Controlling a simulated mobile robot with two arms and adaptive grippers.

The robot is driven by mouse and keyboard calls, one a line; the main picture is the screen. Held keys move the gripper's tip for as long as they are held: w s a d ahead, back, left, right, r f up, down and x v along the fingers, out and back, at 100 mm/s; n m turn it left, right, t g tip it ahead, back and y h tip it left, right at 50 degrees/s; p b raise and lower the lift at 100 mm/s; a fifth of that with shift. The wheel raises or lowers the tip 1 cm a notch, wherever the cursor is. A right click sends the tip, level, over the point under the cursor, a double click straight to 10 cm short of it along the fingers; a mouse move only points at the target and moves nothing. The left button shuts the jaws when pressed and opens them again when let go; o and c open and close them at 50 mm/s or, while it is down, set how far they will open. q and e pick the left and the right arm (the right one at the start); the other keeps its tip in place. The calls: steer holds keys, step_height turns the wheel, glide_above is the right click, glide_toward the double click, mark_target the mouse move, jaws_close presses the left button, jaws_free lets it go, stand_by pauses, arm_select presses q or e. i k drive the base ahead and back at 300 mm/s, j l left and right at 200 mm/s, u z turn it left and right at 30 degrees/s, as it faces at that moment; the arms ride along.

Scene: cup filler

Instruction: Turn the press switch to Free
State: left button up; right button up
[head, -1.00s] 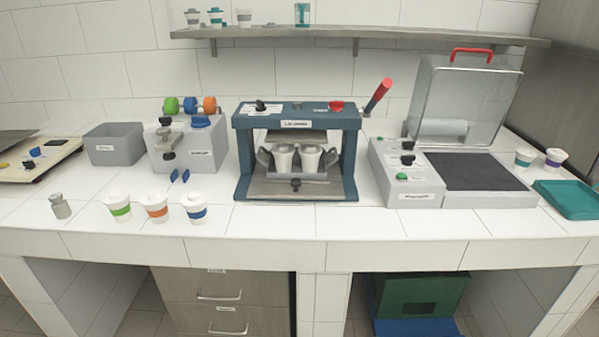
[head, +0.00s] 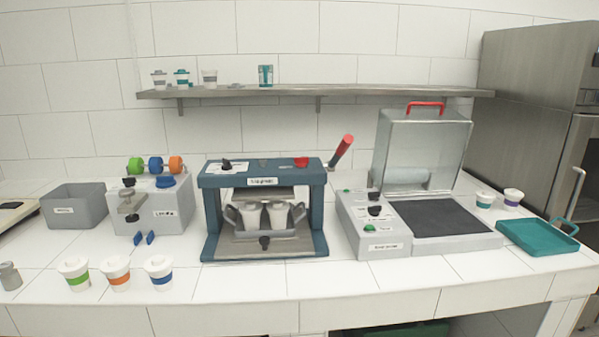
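The blue press (head: 318,215) stands in the middle of the counter in the head view. On its top, at the left, is a black knob (head: 226,165) on a white label plate; this may be the press switch, but its markings are too small to read. A red button (head: 301,162) sits at the top right. A lever with a red handle (head: 341,151) rises at the right side. Neither of my grippers is in view.
Three banded cups (head: 116,272) stand at the front left. A grey dispenser (head: 160,209) and grey bin (head: 75,206) are left of the press. A grey sealing machine (head: 375,240) with raised lid and a teal tray (head: 535,237) are at right.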

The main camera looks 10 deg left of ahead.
mark_target(300, 161)
steer(key=i+j+u, duration=0.1)
steer(key=i+j, duration=0.25)
steer(key=i, duration=0.15)
steer(key=i+j, duration=0.3)
steer(key=i, duration=0.2)
steer(key=j+u, duration=0.05)
